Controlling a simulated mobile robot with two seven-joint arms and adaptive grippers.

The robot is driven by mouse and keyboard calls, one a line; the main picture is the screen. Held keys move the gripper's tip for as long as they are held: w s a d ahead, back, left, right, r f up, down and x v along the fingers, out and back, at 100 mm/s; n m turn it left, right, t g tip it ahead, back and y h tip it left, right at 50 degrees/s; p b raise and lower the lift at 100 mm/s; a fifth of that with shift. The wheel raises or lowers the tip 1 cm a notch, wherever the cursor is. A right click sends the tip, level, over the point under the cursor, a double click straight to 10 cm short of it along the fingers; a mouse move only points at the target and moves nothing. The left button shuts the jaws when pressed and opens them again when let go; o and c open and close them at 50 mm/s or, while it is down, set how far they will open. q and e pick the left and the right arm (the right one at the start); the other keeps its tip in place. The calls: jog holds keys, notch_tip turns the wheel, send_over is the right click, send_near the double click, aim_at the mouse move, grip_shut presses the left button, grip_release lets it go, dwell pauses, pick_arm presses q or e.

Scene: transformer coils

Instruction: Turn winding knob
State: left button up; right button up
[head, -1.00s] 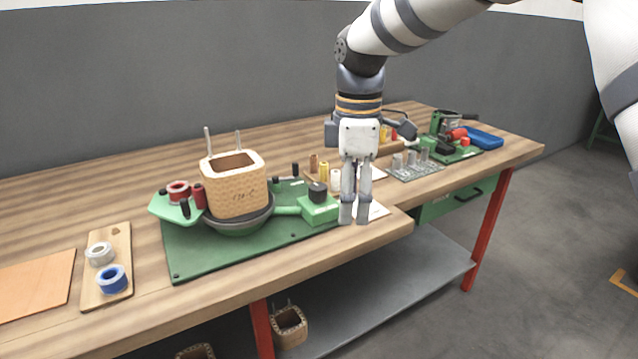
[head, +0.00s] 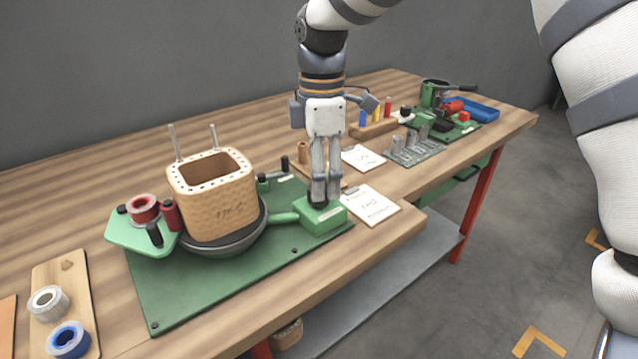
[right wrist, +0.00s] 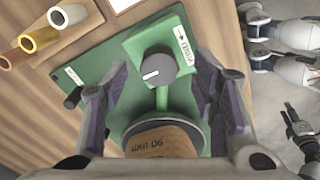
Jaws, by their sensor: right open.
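The winding knob (right wrist: 158,69) is a dark round knob with a white pointer line, on top of a green control box (head: 322,219). My right gripper (head: 325,196) points straight down over it. In the right wrist view the fingers are open, one on each side of the knob, with gaps showing. In the head view the fingers hide most of the knob. A tan wicker-like coil former (head: 213,195) stands on a dark round plate left of the box. At the right wrist view's edge is what looks like my left gripper (right wrist: 300,127), too small to read.
A green base board (head: 240,285) carries the winder. A red wire spool (head: 144,208) stands left of the former. Tape rolls (head: 69,340) lie at lower left. Paper cards (head: 370,205) lie right of the box, near the table's front edge. Metal cylinders stand farther right.

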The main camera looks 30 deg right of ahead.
jog(key=shift+f, duration=1.35)
jog(key=c, duration=1.2)
jog(key=shift+o, duration=0.2)
